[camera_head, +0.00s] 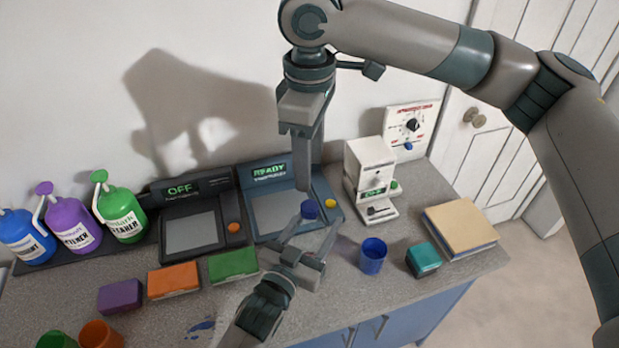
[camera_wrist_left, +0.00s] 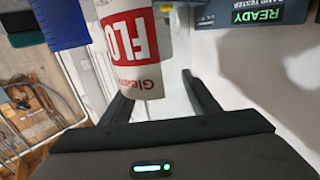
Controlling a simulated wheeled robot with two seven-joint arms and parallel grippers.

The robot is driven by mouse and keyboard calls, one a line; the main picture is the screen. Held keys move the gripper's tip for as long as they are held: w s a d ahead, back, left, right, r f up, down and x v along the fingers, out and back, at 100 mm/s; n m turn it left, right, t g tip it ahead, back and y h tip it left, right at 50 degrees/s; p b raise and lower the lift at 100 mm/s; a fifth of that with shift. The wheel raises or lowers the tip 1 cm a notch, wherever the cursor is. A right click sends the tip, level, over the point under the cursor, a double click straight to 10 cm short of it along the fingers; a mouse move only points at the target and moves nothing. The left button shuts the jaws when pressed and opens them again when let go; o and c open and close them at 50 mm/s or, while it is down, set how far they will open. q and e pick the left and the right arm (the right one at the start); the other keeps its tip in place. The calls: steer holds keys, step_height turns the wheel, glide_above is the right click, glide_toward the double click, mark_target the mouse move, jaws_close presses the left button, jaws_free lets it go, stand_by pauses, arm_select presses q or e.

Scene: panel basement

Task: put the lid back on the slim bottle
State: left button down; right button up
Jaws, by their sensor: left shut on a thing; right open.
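In the head view, a small blue round lid (camera_head: 309,209) shows at the left fingertips, while the bottle's body is mostly hidden. Whether the lid is seated cannot be told. My right gripper (camera_head: 303,186) points down just above the lid and is open. The exact gap between its fingers and the lid is unclear.
A blue cup (camera_head: 373,256), a teal box (camera_head: 423,259) and a tan stack (camera_head: 460,228) lie to the right. A white machine (camera_head: 370,172) and the READY tester (camera_head: 277,213) stand behind. Several bottles and coloured blocks occupy the left. A blue spill (camera_head: 201,327) marks the front counter.

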steer(key=shift+r, duration=1.15)
arm_select(q)
steer(key=c, duration=0.6)
jaws_free()
arm_select(e)
steer(key=shift+f, duration=0.1)
step_height(320, 180, down, 5)
steer(key=b, duration=0.5)
arm_select(q)
steer(key=shift+v, duration=8.7)
arm_select(e)
steer(key=shift+f, duration=0.1)
